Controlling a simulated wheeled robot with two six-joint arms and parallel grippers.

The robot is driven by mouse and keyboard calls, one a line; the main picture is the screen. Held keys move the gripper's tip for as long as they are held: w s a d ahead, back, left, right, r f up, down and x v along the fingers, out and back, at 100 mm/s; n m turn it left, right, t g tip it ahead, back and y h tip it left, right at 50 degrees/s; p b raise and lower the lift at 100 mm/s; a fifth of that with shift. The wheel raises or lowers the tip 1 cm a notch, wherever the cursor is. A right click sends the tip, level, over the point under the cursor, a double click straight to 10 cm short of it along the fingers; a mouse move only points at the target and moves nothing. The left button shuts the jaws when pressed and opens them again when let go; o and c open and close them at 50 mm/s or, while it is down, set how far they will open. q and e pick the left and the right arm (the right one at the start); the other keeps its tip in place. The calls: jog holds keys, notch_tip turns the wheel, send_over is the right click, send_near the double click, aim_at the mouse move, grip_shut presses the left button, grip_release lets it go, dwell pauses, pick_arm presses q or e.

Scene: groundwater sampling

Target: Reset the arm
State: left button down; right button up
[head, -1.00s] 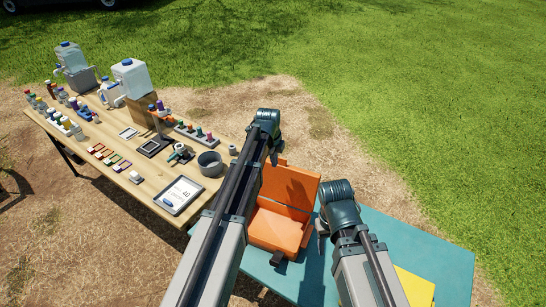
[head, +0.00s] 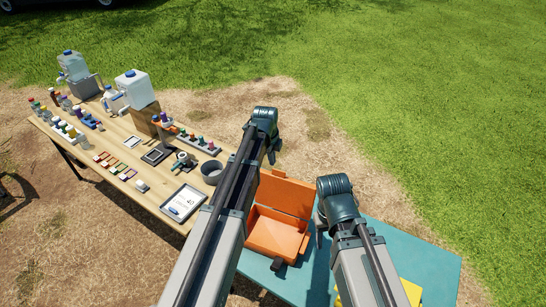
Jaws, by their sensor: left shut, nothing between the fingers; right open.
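My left arm reaches up the middle of the head view, and its gripper (head: 272,152) hangs past the far end of the arm, above and beyond the orange case. It is small in the picture and looks shut and empty. My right arm comes up from the lower right, and its gripper (head: 321,232) points down beside the orange case, over the teal table. It is open and holds nothing that I can see. Both grippers are partly hidden by my own wrists.
An open orange case (head: 277,238) stands on the teal table (head: 425,257) with a yellow item (head: 410,292). Open grass lies at right.

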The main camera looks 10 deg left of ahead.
pick_arm(q)
jog(key=s+d+f+n+g+b, duration=0.1)
jog(key=s+d+f+n+b, duration=0.2)
jog(key=s, duration=0.6)
jog(key=s+d+f+n+g+y+b, duration=0.1)
jog(key=s+d+f+n+b, duration=0.2)
jog(key=s+f+n+b, duration=0.5)
jog(key=s+d+f+n+g+b, duration=0.1)
jog(key=s+d+f+n+b, duration=0.3)
jog(key=s, duration=0.7)
notch_tip(320, 180, down, 2)
jog(key=shift+n+y+b, duration=0.4)
jog(key=shift+n+b, duration=0.3)
jog(key=shift+b, duration=0.1)
jog(key=shift+d, duration=0.1)
